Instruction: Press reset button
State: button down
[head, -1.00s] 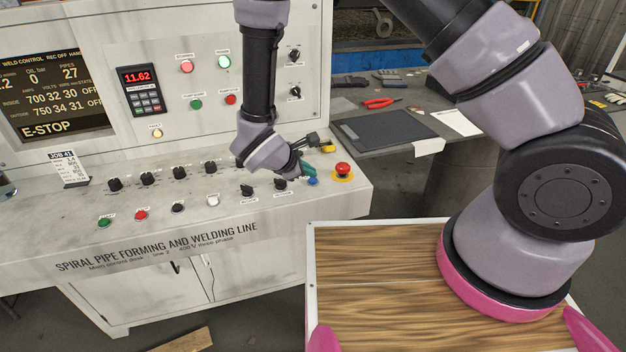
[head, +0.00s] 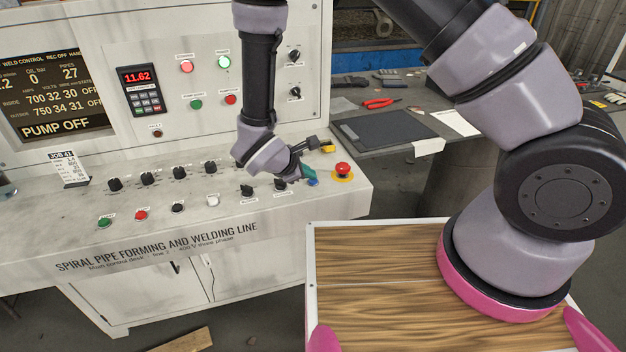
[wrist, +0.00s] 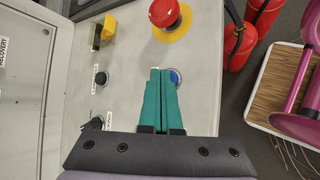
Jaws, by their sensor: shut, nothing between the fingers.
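A blue push button (head: 313,182) sits on the sloped desk top, left of the red mushroom emergency stop (head: 342,170) on its yellow base. In the wrist view the blue button (wrist: 175,78) is partly covered by my green fingers. My gripper (head: 309,175) is shut and empty, pointing down at the blue button. In the wrist view its closed fingertips (wrist: 161,71) overlap the button's left side. They look in contact with or just over it; I cannot tell which. The display (head: 55,129) reads PUMP OFF.
Dark selector knobs (head: 247,190) stand just left of the gripper. A yellow-capped black switch (head: 327,147) is close behind it. The red emergency stop also shows ahead of the fingers in the wrist view (wrist: 165,12). A side table (head: 385,128) stands right of the desk.

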jog(key=shift+r, duration=0.1)
dwell(0.3)
jog(key=shift+r, duration=0.65)
jog(key=shift+r, duration=2.55)
